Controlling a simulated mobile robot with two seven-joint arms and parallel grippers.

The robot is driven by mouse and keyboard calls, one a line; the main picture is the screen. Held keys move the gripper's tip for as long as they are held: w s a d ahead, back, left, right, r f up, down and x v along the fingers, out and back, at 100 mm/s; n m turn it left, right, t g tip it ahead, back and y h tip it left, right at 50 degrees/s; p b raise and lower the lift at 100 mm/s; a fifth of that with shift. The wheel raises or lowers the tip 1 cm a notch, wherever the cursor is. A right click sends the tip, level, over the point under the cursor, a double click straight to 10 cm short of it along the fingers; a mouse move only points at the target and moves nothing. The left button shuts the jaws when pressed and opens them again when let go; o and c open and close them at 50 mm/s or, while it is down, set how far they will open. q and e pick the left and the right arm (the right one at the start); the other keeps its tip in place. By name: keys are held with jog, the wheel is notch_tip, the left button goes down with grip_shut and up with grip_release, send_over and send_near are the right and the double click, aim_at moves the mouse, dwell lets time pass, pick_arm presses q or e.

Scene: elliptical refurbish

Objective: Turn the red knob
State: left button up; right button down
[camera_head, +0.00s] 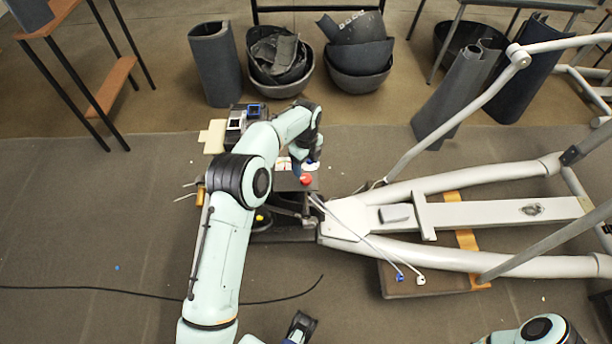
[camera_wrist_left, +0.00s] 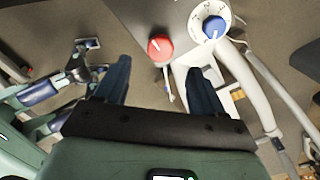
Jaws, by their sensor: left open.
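The red knob (camera_head: 306,179) sits on the dark end of the machine, just below my left gripper in the head view. In the left wrist view the red knob (camera_wrist_left: 160,47) is round with a pale pointer and lies just ahead of the fingertips, between them in the picture. My left gripper (camera_wrist_left: 158,70) is open and empty; its dark blue fingers are apart, and I see no contact with the knob. In the head view the left gripper (camera_head: 298,166) is partly hidden by its wrist. Dark gripper-like parts of mine show at the bottom edge; their state is unclear.
A blue knob (camera_wrist_left: 213,27) on a white dial sits right of the red one. The pale elliptical machine frame (camera_head: 480,214) fills the right. Loose cables (camera_head: 370,240) cross it. Dark bins (camera_head: 358,55) stand at the back. The floor at left is mostly clear.

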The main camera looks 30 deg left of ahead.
aim_at(306, 178)
pick_arm(q)
notch_tip(306, 178, down, 7)
jog(key=shift+r, duration=0.2)
jog(key=c, duration=1.1)
jog(key=shift+o, duration=0.2)
